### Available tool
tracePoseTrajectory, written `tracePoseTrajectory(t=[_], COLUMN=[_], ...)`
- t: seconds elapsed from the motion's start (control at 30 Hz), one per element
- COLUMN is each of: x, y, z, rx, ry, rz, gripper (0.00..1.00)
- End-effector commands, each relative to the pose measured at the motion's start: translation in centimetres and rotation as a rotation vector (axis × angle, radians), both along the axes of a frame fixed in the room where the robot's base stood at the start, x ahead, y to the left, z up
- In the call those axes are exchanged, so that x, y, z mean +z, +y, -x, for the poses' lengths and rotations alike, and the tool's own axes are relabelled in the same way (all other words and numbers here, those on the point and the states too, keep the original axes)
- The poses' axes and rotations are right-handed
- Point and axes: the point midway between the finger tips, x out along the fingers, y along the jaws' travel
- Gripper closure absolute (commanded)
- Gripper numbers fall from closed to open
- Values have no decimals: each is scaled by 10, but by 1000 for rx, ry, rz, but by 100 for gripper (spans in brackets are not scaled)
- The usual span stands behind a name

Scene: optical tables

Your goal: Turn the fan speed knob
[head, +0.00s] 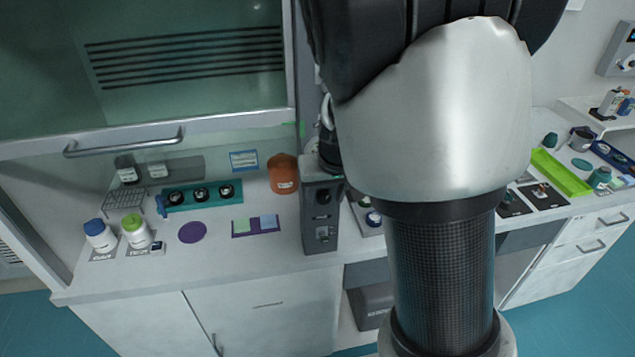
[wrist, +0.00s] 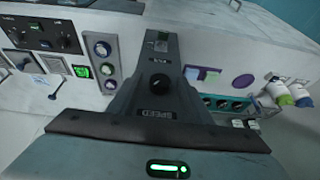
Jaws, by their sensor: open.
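The fan speed knob (head: 323,196) is a dark round knob on the front of a narrow grey post at the hood's right edge. In the wrist view the black knob (wrist: 160,83) sits near the middle, with an upside-down SPEED label beside it. My gripper (wrist: 160,130) shows along the bottom of the wrist view as a wide dark edge and grey body with a green light. It is open and apart from the knob. Its fingers are not clearly seen. In the head view my arm hides most of my gripper.
A glass sash with a handle (head: 125,143) is at left. A control panel (wrist: 102,60) sits beside the post.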

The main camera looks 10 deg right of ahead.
Motion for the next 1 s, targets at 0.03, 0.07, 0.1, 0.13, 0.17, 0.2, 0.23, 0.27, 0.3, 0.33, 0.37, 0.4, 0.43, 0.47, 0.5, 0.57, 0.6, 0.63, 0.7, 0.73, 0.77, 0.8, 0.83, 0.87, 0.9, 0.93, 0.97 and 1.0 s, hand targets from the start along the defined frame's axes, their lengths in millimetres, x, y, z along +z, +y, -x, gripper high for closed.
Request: tracePoseTrajectory(t=[0.03, 0.07, 0.1, 0.13, 0.17, 0.2, 0.23, 0.27, 0.3, 0.33, 0.37, 0.4, 0.43, 0.47, 0.5, 0.57, 0.6, 0.63, 0.7, 0.73, 0.77, 0.8, 0.83, 0.87, 0.9, 0.93, 0.97, 1.0], x=[-1, -1, -1, 0, 0, 0, 0, 0, 0, 0, 0, 0, 0, 0, 0, 0, -1, -1, -3, -3, -4, -5, -6, -7, -8, -9, -10, -11], y=[0, 0, 0, 0, 0, 0, 0, 0, 0, 0, 0, 0, 0, 0, 0, 0, 0, 0, 0, -1, -1, -2, -2, -3, -3, -4, -4, -5], z=[0, 0, 0, -1, 0, 0, 0, 0, 0, 0, 0, 0, 0, 0, 0, 0, 0, 0, 0, 0, -1, -1, -1, -1, -1, -1, -1, -2], rx=[0, 0, -1, -1, 0, -1, -1, -1, -1, -1, -1, -1, -1, -1, -1, -1, -1, -1, -2, -2, -3, -4, -4, -5, -5, -5, -6, -6], ry=[0, 0, 0, 0, 0, 0, 0, 0, 0, 0, 0, 0, 0, 0, 0, 0, 0, 0, -1, -1, -2, -2, -3, -5, -5, -6, -7, -8], rz=[0, 0, 0, 0, -1, -1, -1, -1, -1, -1, -1, -1, -1, -1, -1, -1, -4, -6, -15, -20, -27, -40, -50, -62, -81, -97, -115, -140], gripper=[55, 55, 55, 55, 55, 55, 55, 59, 65, 70, 75, 82, 87, 92, 96, 96, 96, 96, 96, 96, 96, 96, 96, 96, 96, 96, 96, 96])
